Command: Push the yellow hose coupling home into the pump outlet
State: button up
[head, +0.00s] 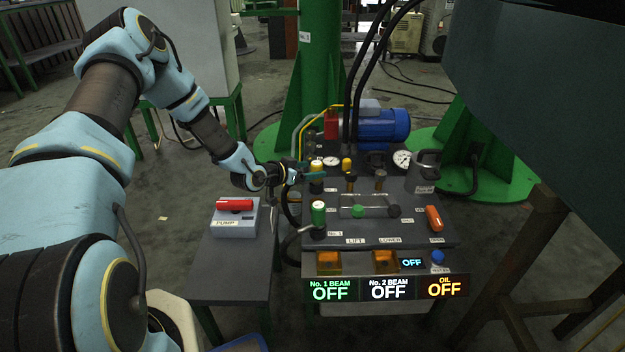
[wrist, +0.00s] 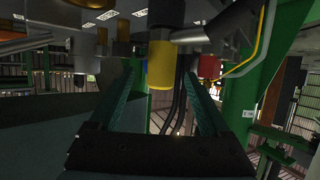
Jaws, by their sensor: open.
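The yellow hose coupling (head: 316,166) stands upright on a dark fitting at the left rear of the machine's panel. In the wrist view, which looks upside down, the yellow coupling (wrist: 160,66) sits between the tips of my two green fingers. My gripper (head: 314,175) is open around it, with a visible gap on each side. One finger crosses in front of the coupling in the head view and hides part of it. The pump outlet cannot be clearly made out, so how far the coupling is seated cannot be told.
A green-topped fitting (head: 318,208) stands in front, and another yellow-topped one (head: 346,164) stands to the right. A blue motor (head: 383,126) and black hoses (head: 350,90) are behind. A pump switch box (head: 236,216) with a red handle is on the left side table.

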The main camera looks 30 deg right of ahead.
jog(key=x, duration=0.2)
jog(key=b+x, duration=0.1)
jog(key=x, duration=0.3)
jog(key=shift+w+d+f, duration=0.1)
jog(key=shift+w+f, duration=0.05)
jog(key=shift+f, duration=0.25)
grip_shut()
dwell(0.4)
